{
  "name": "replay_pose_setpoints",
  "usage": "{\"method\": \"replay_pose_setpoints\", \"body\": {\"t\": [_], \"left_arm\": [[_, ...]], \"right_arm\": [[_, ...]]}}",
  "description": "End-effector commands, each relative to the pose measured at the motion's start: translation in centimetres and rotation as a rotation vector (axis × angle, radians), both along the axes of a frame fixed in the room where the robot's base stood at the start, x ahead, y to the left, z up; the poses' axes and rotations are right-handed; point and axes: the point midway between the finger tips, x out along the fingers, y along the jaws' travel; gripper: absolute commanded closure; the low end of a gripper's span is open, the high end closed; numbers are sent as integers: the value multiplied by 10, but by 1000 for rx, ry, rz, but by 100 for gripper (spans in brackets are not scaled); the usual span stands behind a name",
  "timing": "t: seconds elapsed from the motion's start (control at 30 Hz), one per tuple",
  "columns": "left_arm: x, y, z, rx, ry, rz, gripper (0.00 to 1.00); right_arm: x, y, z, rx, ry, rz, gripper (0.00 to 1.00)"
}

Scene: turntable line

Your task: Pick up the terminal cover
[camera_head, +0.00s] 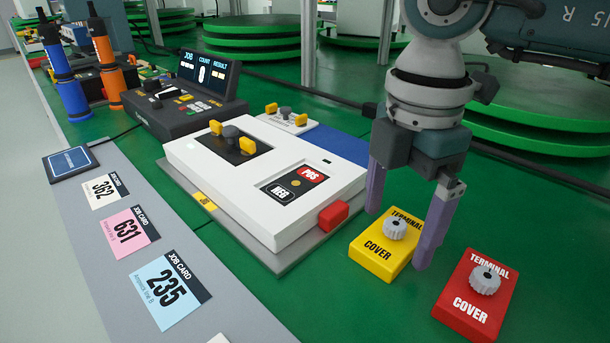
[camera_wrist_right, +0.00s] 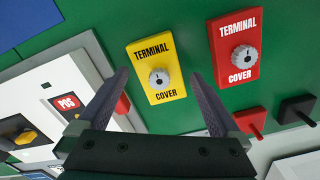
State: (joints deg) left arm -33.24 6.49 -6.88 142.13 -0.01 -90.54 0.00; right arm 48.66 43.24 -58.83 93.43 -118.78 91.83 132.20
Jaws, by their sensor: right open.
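Two terminal covers lie flat on the green surface, each with a round grey knob. The yellow terminal cover (camera_head: 378,261) is beside the white unit, and the red terminal cover (camera_head: 465,302) is to its right. My right gripper (camera_head: 398,240) is open and empty, its purple fingers pointing down around the yellow cover. In the right wrist view, the yellow cover (camera_wrist_right: 178,58) shows between and beyond the open fingertips (camera_wrist_right: 160,75), with the red cover (camera_wrist_right: 238,35) to the right. I cannot tell whether either finger touches the yellow cover. My left gripper is not in view.
The white unit (camera_head: 210,165) with a red block (camera_head: 333,215) stands close left of the yellow cover. Job cards (camera_head: 165,290) lie on the grey strip at left. A console (camera_head: 185,105) stands behind. Red (camera_wrist_right: 250,120) and black leads lie near the red cover.

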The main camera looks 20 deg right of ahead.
Motion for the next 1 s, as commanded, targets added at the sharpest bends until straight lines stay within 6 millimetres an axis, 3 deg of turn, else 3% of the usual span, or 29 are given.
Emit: {"method": "replay_pose_setpoints", "body": {"t": [0.1,0.33,1.0], "left_arm": [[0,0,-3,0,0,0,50],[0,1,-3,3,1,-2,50],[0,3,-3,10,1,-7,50]], "right_arm": [[0,0,-10,1,1,0,0],[0,0,-10,2,0,1,1],[0,0,-10,2,0,1,76]]}}
